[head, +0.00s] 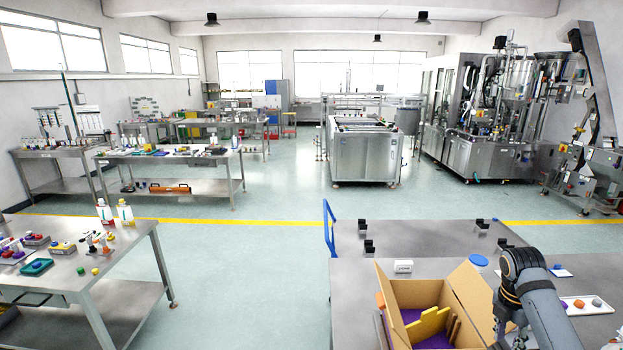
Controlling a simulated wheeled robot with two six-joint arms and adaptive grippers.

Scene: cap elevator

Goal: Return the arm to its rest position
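One of my arms, the right one, shows at the lower right as a dark grey arm bent at a joint, just right of an open cardboard box (469,303). Its lower parts run down out of the bottom edge, and I can make out no fingertips there. Whether that gripper is open or shut does not show. My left arm and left gripper are not in view.
The box stands on a grey metal table (350,285) and holds yellow and purple items. A white tray (587,305) with small items lies right of my arm. A blue-lidded tub (479,263) and a white block (403,266) stand behind the box.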

